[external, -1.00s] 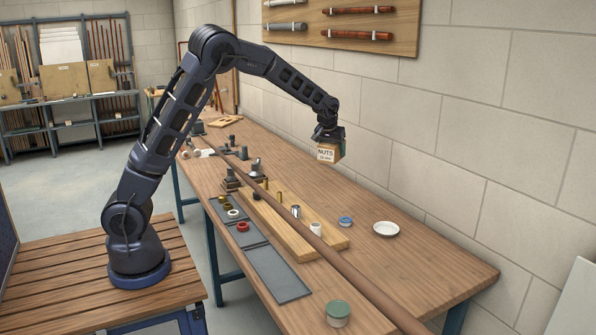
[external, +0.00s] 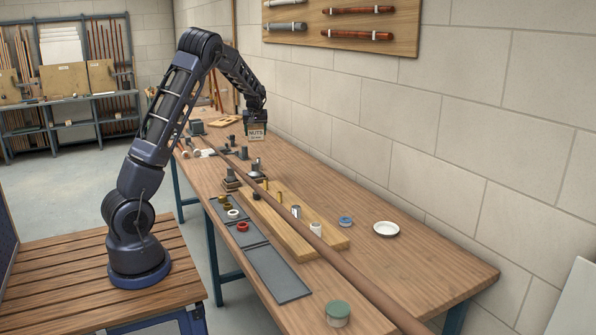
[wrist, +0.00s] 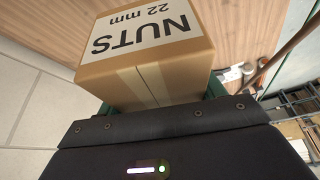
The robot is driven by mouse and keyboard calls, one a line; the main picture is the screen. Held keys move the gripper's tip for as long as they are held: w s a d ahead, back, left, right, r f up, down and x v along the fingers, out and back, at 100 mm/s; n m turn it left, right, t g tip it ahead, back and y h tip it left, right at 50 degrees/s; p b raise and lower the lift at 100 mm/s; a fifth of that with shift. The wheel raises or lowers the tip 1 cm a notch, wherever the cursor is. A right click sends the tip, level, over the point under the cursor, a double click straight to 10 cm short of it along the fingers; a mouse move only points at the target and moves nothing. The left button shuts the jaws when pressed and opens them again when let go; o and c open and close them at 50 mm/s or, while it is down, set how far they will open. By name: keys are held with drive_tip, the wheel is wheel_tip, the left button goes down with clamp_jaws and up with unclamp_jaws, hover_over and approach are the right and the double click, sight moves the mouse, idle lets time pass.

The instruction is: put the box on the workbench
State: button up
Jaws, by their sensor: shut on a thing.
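The box (external: 256,132) is brown cardboard with a white label reading "NUTS 22 mm". My gripper (external: 255,121) is shut on it, over the far part of the workbench near the wall. In the wrist view the box (wrist: 150,60) fills the top middle, held between green fingers that are mostly hidden behind it. The workbench (external: 420,255) is a long wooden table along the block wall. Whether the box touches the bench top or hangs just above it I cannot tell.
A long brown pipe (external: 345,269) runs along the bench beside a wooden block with fittings (external: 290,232). Grey trays (external: 277,274) hold rings. A white dish (external: 386,229), a blue ring (external: 345,221) and a green-lidded tub (external: 338,313) stand nearer. The bench's right side is mostly clear.

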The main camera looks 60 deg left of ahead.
drive_tip(key=s+a+n+g, duration=0.2)
drive_tip(key=s+a+n, duration=0.2)
drive_tip(key=s+a, duration=1.3)
drive_tip(key=f, duration=2)
drive_tip(key=shift+s+d, duration=0.3)
drive_tip(key=shift+d, duration=0.1)
drive_tip(key=o, duration=1.2)
drive_tip(key=shift+f, duration=0.1)
drive_tip(key=v, duration=1.2)
drive_tip(key=shift+s+d, duration=0.15)
drive_tip(key=shift+s, duration=0.05)
